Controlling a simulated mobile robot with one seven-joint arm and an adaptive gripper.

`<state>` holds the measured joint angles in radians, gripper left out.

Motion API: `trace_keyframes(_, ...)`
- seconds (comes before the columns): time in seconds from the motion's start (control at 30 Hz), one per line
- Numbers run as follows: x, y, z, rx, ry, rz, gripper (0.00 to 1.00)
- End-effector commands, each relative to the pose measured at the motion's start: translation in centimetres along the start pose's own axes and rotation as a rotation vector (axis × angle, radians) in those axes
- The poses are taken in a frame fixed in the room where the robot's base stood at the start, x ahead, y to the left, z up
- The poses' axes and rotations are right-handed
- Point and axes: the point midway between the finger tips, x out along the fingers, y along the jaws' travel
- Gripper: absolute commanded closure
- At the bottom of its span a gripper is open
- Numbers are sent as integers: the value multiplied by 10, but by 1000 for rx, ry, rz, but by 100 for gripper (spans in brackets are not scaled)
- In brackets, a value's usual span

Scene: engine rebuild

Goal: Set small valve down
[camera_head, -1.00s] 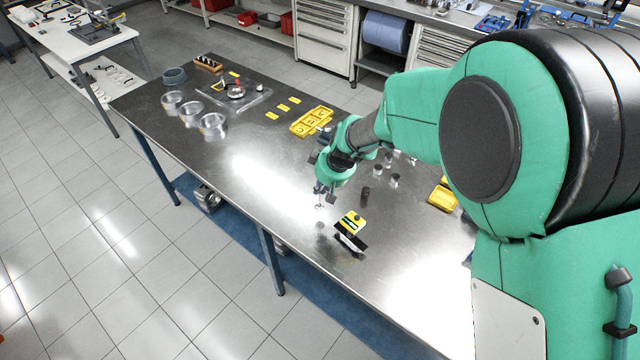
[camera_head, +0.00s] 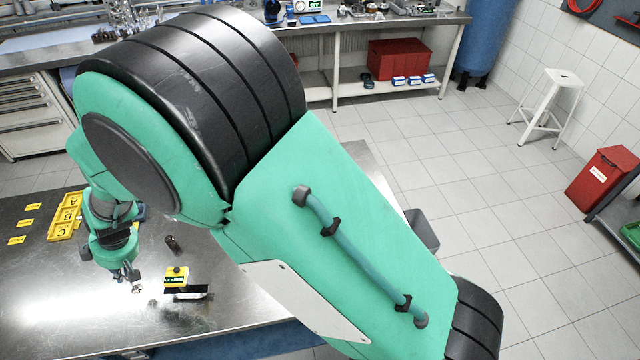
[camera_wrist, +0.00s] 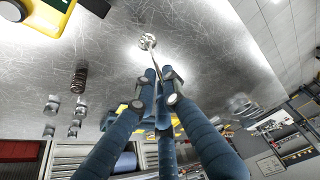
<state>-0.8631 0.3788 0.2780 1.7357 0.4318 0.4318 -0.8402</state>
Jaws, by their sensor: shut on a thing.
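My gripper (camera_head: 128,274) hangs low over the left part of the steel table (camera_head: 45,300) in the head view. In the wrist view my gripper (camera_wrist: 160,88) has its blue fingers closed together around the thin stem of the small valve (camera_wrist: 149,43). The valve's round, shiny head points away from the fingers towards the bare metal top. In the head view the small valve (camera_head: 136,290) is a tiny bright spot below the fingertips. I cannot tell whether its head touches the table.
A yellow and black device (camera_head: 176,274) stands just right of my gripper. A dark spring (camera_wrist: 79,80) and several small metal cylinders (camera_wrist: 53,104) stand nearby. Yellow lettered trays (camera_head: 65,217) lie farther back. The tabletop left of my gripper is clear.

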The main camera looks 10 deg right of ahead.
Motion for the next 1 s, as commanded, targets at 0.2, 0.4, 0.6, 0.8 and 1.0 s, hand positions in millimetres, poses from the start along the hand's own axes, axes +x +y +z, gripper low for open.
trace_keyframes(0.2, -14, 0, -7, -2, 3, 1, 100)
trace_keyframes(0.4, -49, 1, -22, -2, 5, 2, 100)
trace_keyframes(0.6, -88, 0, -37, -1, 4, 2, 100)
trace_keyframes(0.8, -109, 19, -30, 29, 0, 13, 100)
trace_keyframes(1.0, -121, 57, -5, 91, 3, 40, 100)
